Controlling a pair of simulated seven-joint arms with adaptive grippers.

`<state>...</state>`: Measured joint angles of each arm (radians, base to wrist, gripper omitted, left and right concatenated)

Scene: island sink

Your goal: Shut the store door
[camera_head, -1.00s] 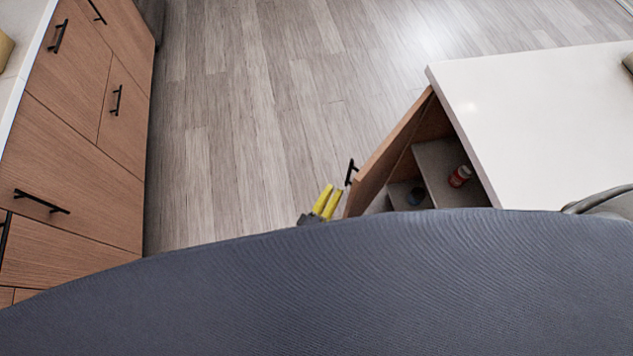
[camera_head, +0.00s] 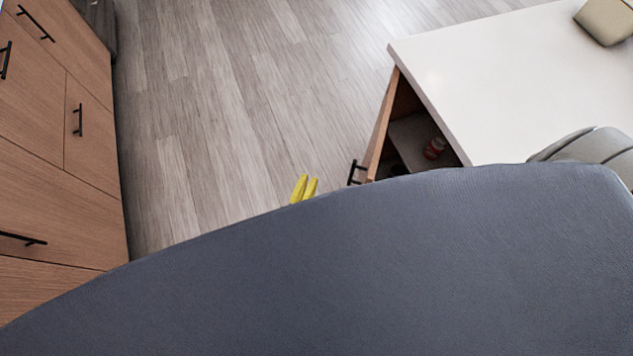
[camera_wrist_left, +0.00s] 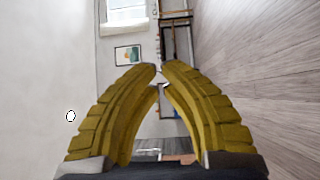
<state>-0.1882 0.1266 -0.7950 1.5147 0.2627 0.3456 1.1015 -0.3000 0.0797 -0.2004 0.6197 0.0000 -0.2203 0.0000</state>
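The wooden store door (camera_head: 382,122) stands ajar on the island at right in the head view. Its black bar handle (camera_head: 356,172) is on the outer face. The door's lower part is hidden behind a large dark grey surface. My left gripper (camera_head: 305,181) shows only its yellow fingertips, left of the handle, with floor visible between them in the picture. In the left wrist view the gripper (camera_wrist_left: 160,72) has its fingertips nearly together, with nothing held between them. Contact with the door cannot be seen. My right gripper is not in view.
Inside the open store are a shelf (camera_head: 410,140) and a small red-and-white container (camera_head: 434,148). The white island top (camera_head: 500,75) overhangs it. Wooden drawers (camera_head: 55,175) with black handles line the left. The floor (camera_head: 230,110) between is clear.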

